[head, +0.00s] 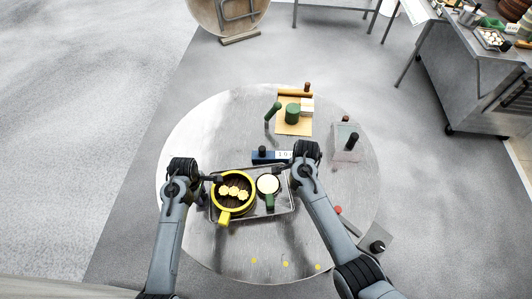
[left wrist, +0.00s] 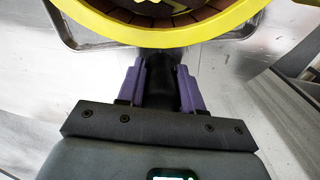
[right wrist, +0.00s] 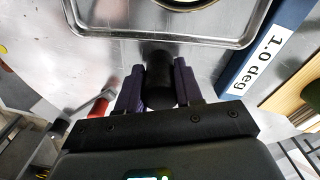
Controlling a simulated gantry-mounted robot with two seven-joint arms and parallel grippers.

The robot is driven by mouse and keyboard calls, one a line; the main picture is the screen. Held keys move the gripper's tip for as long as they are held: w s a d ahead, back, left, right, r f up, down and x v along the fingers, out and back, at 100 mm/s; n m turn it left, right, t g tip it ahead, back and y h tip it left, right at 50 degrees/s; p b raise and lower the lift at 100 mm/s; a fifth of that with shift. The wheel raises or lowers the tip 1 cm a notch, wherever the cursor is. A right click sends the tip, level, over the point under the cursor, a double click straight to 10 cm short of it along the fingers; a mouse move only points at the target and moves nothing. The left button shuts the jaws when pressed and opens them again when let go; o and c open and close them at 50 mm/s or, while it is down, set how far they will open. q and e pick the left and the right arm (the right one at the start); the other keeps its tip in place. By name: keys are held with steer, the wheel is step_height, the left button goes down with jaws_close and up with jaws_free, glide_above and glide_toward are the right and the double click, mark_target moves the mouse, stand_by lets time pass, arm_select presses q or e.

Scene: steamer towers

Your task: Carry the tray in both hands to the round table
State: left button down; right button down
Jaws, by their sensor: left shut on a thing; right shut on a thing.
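The metal tray (head: 286,196) is over the round grey table (head: 330,235); I cannot tell whether it touches the top. A yellow steamer (head: 219,204) with several pale yellow pieces and a small pale round dish (head: 268,184) with a green handle are on the tray. My left gripper (head: 212,178) is shut on the tray's black left handle, which shows between the purple fingers in the left wrist view (left wrist: 164,68). My right gripper (head: 286,167) is shut on the black right handle, also seen in the right wrist view (right wrist: 159,82).
A blue block labelled 1.0 deg (head: 262,157) lies just behind the tray. A yellow board (head: 292,127) with green and wooden pieces and a clear box (head: 345,143) stand farther back. The table's front has free room.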

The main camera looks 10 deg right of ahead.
mark_target(204, 200)
arm_select(q)
steer(key=shift+s+d, duration=0.2)
steer(key=shift+d, duration=0.1)
arm_select(e)
steer(key=shift+s+a, duration=0.25)
arm_select(q)
steer(key=shift+f, duration=0.15)
arm_select(e)
steer(key=shift+w+f, duration=0.1)
steer(key=shift+f, duration=0.05)
